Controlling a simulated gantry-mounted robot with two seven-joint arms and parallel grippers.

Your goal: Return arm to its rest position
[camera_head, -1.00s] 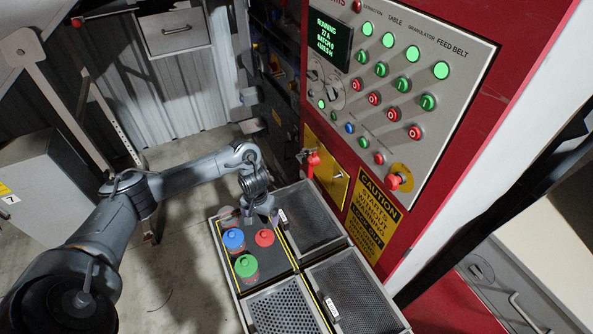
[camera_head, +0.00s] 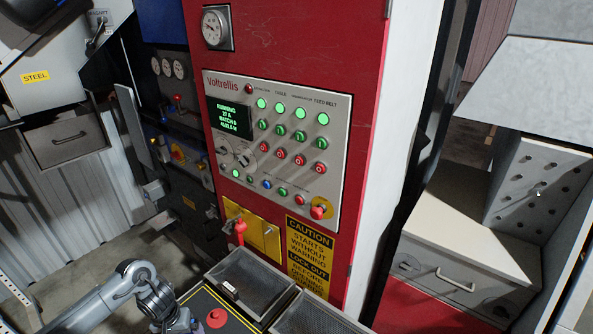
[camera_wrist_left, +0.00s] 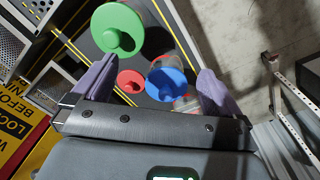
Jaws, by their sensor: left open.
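My left arm (camera_head: 118,292) comes in at the lower left of the head view, its wrist over the black tray surface (camera_head: 196,300). Its fingertips are below the frame there. In the left wrist view my left gripper (camera_wrist_left: 155,88) is open, with its two purple fingers apart and nothing held between them. Beyond the fingers stand a green-lidded container (camera_wrist_left: 118,27), a red-lidded one (camera_wrist_left: 131,81) and a blue-lidded one (camera_wrist_left: 165,84). The red lid (camera_head: 216,318) also shows in the head view. My right gripper is not in view.
A red machine with a grey control panel (camera_head: 285,145) stands behind the trays, its green lamps lit. A red-handled yellow plate (camera_head: 252,230) and a caution sign (camera_head: 310,250) are below it. Mesh-covered trays (camera_head: 250,280) lie in front. A grey drawer cabinet (camera_head: 465,250) stands right.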

